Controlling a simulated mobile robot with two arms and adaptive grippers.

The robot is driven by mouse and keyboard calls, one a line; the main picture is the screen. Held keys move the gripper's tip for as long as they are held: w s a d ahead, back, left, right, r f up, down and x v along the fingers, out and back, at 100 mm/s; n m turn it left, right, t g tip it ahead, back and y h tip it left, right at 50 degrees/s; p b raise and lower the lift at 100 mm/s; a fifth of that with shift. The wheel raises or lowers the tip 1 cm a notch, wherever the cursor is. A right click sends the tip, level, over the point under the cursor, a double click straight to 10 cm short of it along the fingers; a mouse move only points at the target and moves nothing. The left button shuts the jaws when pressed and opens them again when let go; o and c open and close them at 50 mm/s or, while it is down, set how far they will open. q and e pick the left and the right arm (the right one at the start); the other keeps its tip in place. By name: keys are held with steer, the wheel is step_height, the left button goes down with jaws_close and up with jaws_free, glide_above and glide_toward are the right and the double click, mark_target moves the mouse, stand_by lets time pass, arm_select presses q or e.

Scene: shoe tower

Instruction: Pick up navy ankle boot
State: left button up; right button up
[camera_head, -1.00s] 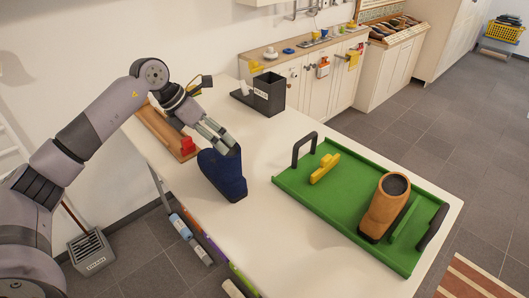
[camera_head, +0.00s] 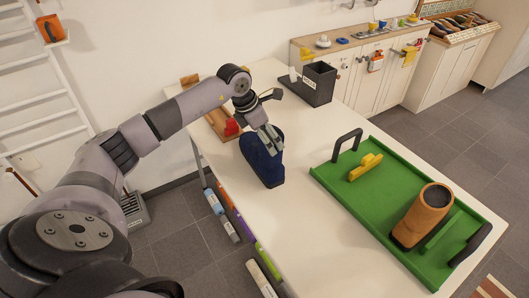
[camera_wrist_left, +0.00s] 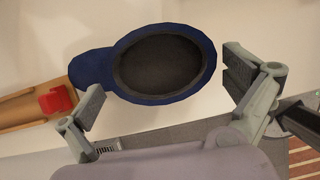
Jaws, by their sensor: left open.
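The navy ankle boot (camera_head: 262,160) stands upright on the white table, near its left edge in the head view. My left gripper (camera_head: 268,138) is at the top of the boot, in front of part of it. In the left wrist view the boot (camera_wrist_left: 85,68) is seen from above, with its dark oval opening facing the camera. The open fingers of my left gripper (camera_wrist_left: 165,95) stand on either side of the boot's shaft, with a visible gap at the right finger. Whether the left finger touches the boot I cannot tell. My right gripper is not in view.
A green tray (camera_head: 375,210) with black handles holds a tan boot (camera_head: 424,213) and a yellow piece (camera_head: 366,167). A dark box (camera_head: 318,84) stands at the back. A wooden piece with a red block (camera_head: 231,127) lies behind the boot. The white table (camera_head: 300,235) is bare at the front.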

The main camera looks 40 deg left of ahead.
arm_select(q)
steer(key=p+x, duration=0.1)
steer(key=x, duration=0.4)
steer(key=shift+a, duration=0.1)
steer(key=shift+c, duration=0.4)
steer(key=shift+r, duration=0.1)
steer(key=c, duration=1.6)
